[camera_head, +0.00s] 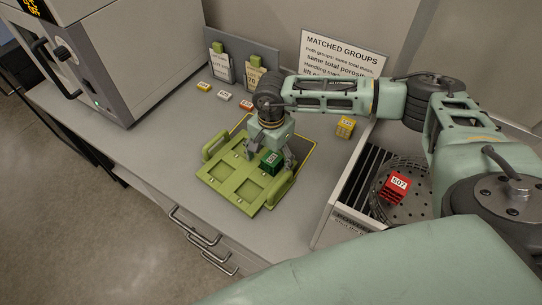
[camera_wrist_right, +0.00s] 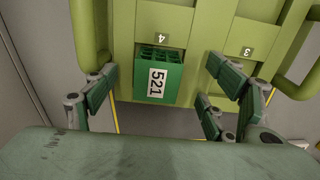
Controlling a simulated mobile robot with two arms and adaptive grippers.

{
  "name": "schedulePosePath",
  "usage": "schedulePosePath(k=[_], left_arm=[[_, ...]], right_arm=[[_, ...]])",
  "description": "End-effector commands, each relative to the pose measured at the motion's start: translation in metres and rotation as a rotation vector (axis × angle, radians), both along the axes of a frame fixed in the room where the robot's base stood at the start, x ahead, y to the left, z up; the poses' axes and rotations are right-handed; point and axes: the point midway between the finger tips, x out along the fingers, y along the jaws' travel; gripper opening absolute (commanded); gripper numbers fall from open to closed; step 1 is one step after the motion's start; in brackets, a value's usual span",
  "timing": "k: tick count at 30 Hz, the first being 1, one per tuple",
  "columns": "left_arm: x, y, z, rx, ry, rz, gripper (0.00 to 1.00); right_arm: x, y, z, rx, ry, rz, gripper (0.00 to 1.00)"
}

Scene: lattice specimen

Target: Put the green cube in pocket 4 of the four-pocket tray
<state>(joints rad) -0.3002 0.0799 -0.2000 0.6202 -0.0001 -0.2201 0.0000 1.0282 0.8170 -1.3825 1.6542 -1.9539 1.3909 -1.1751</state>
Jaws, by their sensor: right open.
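The green cube (camera_head: 271,161), a lattice block labelled 521, is at the back right pocket of the green four-pocket tray (camera_head: 224,182). In the right wrist view the cube (camera_wrist_right: 160,72) is beside the label 4 on the tray (camera_wrist_right: 205,38), so it is at pocket 4. It looks upright; I cannot tell how deep it sits. My right gripper (camera_head: 275,155) is over the cube. In the right wrist view its fingers (camera_wrist_right: 160,95) are spread wide on both sides, with clear gaps to the cube. My left gripper is not in view.
A red cube labelled 507 (camera_head: 395,187) lies on a round perforated plate (camera_head: 418,205) at the right. A yellow cube (camera_head: 345,127) stands behind the tray. Small coloured label blocks, a sign (camera_head: 343,55) and a grey oven-like machine (camera_head: 140,50) are further back. The counter left of the tray is clear.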

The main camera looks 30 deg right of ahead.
Motion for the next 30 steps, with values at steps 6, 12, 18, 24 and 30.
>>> schedulePosePath(k=[6, 12, 18, 24, 30], left_arm=[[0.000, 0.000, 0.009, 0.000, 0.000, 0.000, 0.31], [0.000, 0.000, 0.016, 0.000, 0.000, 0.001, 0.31], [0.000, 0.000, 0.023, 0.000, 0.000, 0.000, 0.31], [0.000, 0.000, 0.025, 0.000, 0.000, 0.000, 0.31], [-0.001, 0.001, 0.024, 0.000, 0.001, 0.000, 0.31]], right_arm=[[0.001, 0.000, 0.017, 0.000, -0.002, 0.000, 0.78], [0.001, 0.000, 0.031, 0.001, -0.002, 0.000, 0.78], [0.001, 0.000, 0.045, 0.002, -0.001, 0.000, 0.78], [0.000, 0.000, 0.049, 0.000, -0.001, -0.001, 0.78], [0.001, 0.000, 0.049, 0.000, -0.001, -0.001, 0.78]])
